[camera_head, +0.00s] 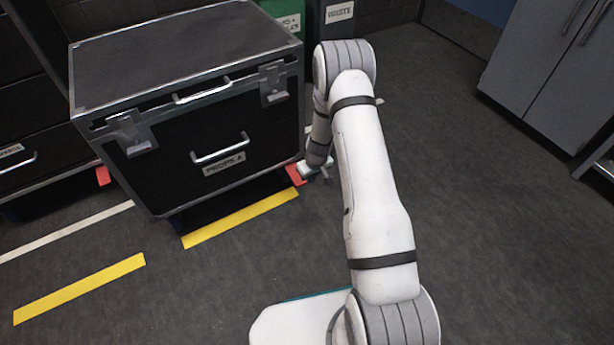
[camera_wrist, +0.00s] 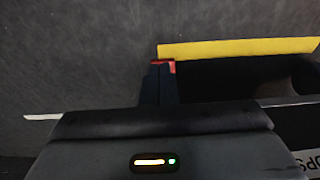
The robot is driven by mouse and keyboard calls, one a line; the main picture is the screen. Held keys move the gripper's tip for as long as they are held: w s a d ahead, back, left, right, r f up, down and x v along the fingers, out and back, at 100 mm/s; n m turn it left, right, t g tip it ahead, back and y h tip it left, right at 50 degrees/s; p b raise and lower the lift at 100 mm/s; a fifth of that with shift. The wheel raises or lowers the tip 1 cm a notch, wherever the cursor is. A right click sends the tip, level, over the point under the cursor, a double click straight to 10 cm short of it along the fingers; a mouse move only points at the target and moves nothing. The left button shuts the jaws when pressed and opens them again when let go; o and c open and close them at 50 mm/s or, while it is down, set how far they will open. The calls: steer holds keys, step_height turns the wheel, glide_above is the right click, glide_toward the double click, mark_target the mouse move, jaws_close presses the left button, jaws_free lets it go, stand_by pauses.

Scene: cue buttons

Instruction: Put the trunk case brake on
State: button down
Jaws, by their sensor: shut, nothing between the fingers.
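The trunk case (camera_head: 222,140) is a large black flight case with metal edges, chrome handles and a "PROPS A" label, standing at the left in the head view. Its red brake pedal (camera_head: 294,175) sticks out low at the front right corner. My gripper (camera_head: 320,171) is shut and empty, low beside that corner, just right of the pedal. In the wrist view my dark fingers (camera_wrist: 157,82) point at the red pedal (camera_wrist: 166,63), which shows partly at their tips. I cannot tell whether they touch it. The pedal's tilt is not clear.
Yellow tape (camera_head: 240,218) lies on the floor before the case and also shows in the wrist view (camera_wrist: 240,47). Another dark case (camera_head: 30,150) stands at far left. Green and grey bins (camera_head: 335,20) stand behind. A grey cabinet (camera_head: 555,70) is at right; floor between is clear.

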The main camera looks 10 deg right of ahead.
steer(key=shift+s+d+r, duration=0.25)
steer(key=shift+s+r, duration=0.5)
steer(key=shift+r, duration=0.25)
